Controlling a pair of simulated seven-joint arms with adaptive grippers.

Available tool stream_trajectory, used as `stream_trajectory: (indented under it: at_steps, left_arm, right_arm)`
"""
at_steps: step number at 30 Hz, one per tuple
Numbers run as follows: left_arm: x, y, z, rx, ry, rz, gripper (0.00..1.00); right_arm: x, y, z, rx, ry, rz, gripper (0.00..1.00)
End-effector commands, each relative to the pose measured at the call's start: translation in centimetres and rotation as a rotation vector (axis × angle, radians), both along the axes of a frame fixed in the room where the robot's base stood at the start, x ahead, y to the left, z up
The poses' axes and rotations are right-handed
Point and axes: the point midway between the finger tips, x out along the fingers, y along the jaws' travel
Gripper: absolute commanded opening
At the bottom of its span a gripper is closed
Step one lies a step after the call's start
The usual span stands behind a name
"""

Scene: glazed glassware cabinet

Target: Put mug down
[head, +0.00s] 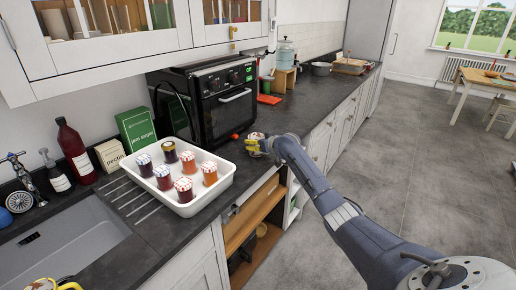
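My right gripper (262,146) is at the end of the arm reaching in from the lower right, over the dark counter in front of the black oven. A small white and yellow thing, apparently a mug (251,139), shows right at its fingertips. It is too small and too covered to tell whether the fingers are closed on it or whether it touches the counter. Another mug, white with a yellow rim (68,287), is cut off at the bottom left edge. My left gripper is out of view.
A white tray (222,191) with several filled jars stands left of the gripper. A black oven (222,105) stands behind it, with a small red thing (235,136) in front. An open drawer or shelf (250,215) lies below the counter edge. Bottles and a sink (70,250) are at left.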

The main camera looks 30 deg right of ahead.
Motion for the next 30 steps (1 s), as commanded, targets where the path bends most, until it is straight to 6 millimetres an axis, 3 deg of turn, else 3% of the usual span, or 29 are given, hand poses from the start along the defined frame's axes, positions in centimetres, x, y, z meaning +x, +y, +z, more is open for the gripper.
stream_trajectory:
  at_steps: [2,11,30]
  left_arm:
    - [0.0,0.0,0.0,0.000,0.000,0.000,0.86]
    - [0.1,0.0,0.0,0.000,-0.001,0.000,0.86]
    - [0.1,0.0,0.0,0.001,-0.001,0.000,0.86]
  right_arm:
    - [0.0,0.0,0.0,0.000,0.000,0.000,0.56]
    - [0.0,0.0,0.0,0.000,0.000,0.000,0.21]
    - [0.0,0.0,1.1,0.000,-0.003,0.000,0.21]
